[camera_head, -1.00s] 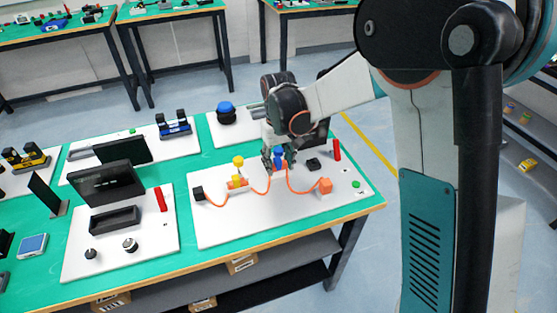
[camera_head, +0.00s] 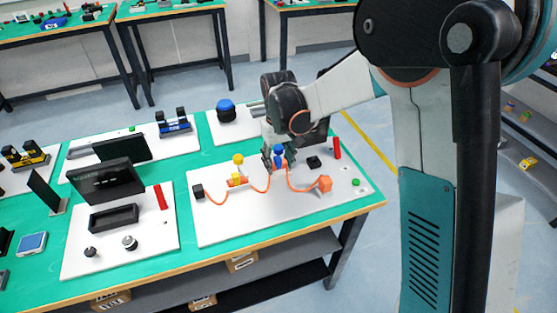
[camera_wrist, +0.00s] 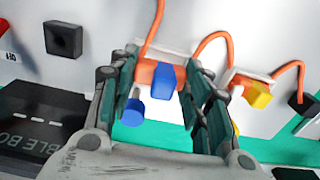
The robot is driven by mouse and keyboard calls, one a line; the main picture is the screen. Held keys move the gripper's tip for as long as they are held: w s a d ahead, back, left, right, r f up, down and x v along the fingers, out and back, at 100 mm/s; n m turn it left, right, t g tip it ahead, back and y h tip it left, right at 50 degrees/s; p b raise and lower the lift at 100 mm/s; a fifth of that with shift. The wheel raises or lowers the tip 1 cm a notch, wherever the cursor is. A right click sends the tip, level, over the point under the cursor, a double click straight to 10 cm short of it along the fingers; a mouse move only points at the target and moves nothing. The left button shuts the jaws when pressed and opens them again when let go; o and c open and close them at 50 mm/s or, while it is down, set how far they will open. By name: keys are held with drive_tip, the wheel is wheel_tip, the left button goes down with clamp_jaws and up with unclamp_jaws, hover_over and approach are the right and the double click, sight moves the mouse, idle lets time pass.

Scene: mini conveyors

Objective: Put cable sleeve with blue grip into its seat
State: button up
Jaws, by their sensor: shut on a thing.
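The cable sleeve with the blue grip (camera_wrist: 163,78) is orange with a blue block on it, and an orange cable runs from it. It lies between the fingers of my gripper (camera_wrist: 160,105), which is shut on it. In the head view my gripper (camera_head: 274,161) is low over the right-hand white board, with blue parts at its fingertips. A round blue knob (camera_wrist: 132,112) shows in front of the sleeve in the wrist view. A pale plate lies behind the sleeve; the fingers partly hide it, and I cannot tell whether the sleeve is seated.
Beside it on the white board (camera_head: 230,232) are a yellow-gripped sleeve (camera_wrist: 257,94), a yellow knob (camera_head: 238,159), a black block (camera_head: 198,191), an orange block (camera_head: 325,184) and a red post (camera_head: 337,148). The board's front is clear. Dark upright panels (camera_head: 105,180) stand to the left.

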drive_tip(key=shift+f+b, duration=0.45)
drive_tip(key=shift+f, duration=0.35)
drive_tip(key=o, duration=1.1)
drive_tip(key=shift+o, duration=0.2)
wheel_tip(320, 180, up, 12)
